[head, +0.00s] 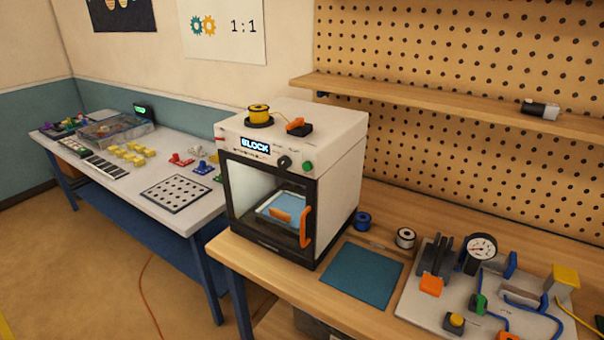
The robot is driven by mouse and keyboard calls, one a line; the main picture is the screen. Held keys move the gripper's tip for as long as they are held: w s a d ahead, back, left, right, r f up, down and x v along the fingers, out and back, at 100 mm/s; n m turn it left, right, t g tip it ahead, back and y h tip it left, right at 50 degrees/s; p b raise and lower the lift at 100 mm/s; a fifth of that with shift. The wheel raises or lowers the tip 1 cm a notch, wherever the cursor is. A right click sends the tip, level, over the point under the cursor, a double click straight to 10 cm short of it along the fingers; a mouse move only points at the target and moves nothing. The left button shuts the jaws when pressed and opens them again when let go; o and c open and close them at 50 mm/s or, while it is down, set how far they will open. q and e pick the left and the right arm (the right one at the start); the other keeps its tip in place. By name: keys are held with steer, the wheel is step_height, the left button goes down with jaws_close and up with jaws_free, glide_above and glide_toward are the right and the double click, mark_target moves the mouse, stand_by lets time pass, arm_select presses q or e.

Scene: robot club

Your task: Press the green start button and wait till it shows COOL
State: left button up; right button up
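A white printer-like machine (339,200) stands on the wooden bench. The green button (308,166) is on its front panel at the right, beside a black knob (284,162). The lit display (255,146) on the same panel reads BLOCK. The dark-framed glass door with an orange handle (306,227) appears shut. Through it, a blue plate (283,205) with an orange piece (281,215) shows inside. Neither of my grippers is in view.
A yellow spool (259,114) sits on top of the machine. A teal mat (362,275), blue and white spools and a board with a gauge (481,248) lie to the right. A white table (205,208) with colored parts stands left. The floor in front is mostly clear.

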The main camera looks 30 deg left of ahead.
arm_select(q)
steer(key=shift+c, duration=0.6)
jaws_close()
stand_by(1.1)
